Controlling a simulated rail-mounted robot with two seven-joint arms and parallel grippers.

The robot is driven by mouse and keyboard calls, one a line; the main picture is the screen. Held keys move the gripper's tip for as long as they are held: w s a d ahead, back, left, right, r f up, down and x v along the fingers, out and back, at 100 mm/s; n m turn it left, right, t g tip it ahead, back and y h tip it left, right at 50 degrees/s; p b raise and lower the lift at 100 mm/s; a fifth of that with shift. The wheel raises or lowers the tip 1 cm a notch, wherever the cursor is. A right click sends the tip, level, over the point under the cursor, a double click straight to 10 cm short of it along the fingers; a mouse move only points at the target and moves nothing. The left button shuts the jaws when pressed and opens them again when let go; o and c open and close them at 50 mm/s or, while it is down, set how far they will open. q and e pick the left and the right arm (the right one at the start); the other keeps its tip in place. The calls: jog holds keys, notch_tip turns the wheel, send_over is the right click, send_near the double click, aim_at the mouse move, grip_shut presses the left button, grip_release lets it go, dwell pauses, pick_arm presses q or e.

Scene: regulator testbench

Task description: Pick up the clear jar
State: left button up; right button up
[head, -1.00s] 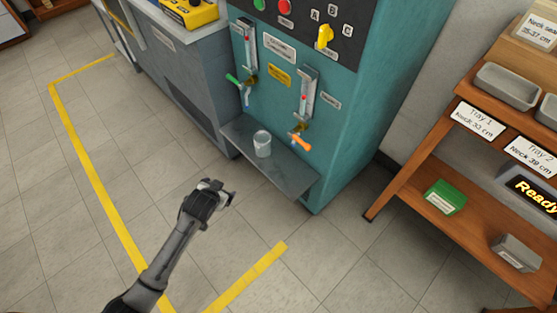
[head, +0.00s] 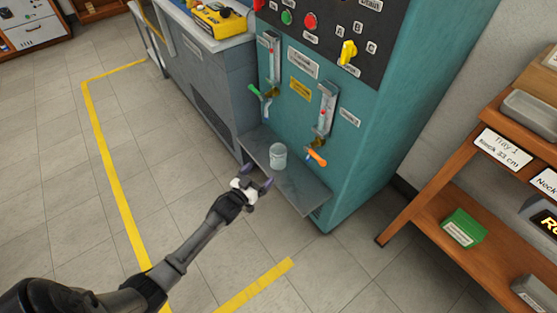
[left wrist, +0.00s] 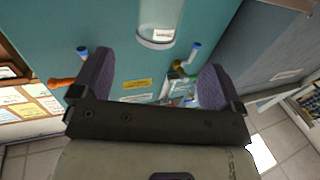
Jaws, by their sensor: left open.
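The clear jar (head: 278,157) stands upright on the grey shelf (head: 308,195) at the foot of the teal bench. My left gripper (head: 258,180) is open and empty, just in front of the shelf and to the lower left of the jar, apart from it. In the left wrist view the jar (left wrist: 157,30) shows at the top, cut off by the edge, beyond the gap between the two open fingers (left wrist: 155,75). A small pale label shows on it. My right gripper is not in view.
An orange-handled tap (head: 316,158) sits to the right of the jar, and a green-handled tap (head: 254,90) sits above left. A grey cabinet (head: 215,75) stands at the left. A wooden rack (head: 455,180) stands at the right. The floor in front is clear.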

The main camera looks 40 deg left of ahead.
aim_at(273, 160)
pick_arm(q)
jog(key=w, duration=0.2)
jog(key=w+b, duration=0.1)
jog(key=w, duration=0.1)
jog(key=shift+w+a, duration=0.2)
jog(key=shift+w, duration=0.1)
jog(key=shift+w+b, duration=0.3)
jog(key=shift+w, duration=0.15)
jog(key=w+b, duration=0.3)
jog(key=w, duration=0.2)
jog(key=shift+w+r, duration=0.1)
jog(key=shift+w, duration=0.15)
jog(key=shift+s, duration=0.1)
jog(key=shift+c, duration=0.4)
jog(key=c, duration=0.9)
jog(key=shift+c, duration=0.2)
